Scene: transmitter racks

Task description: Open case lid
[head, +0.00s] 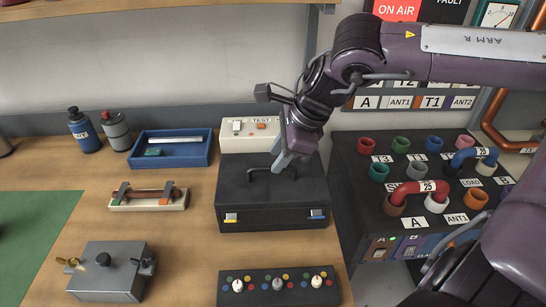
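The black case (235,190) stands near the middle of the table, its flat lid on and apparently closed. A dark bar handle (257,170) is on the lid. My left gripper is out of view.
A white test box (262,128) stands just behind the case. A blue tray (180,150) and a fuse holder (150,197) lie to the left. A switch panel (265,297) and a grey metal box (105,272) are in front. A patch panel with coloured sockets (390,225) is at right.

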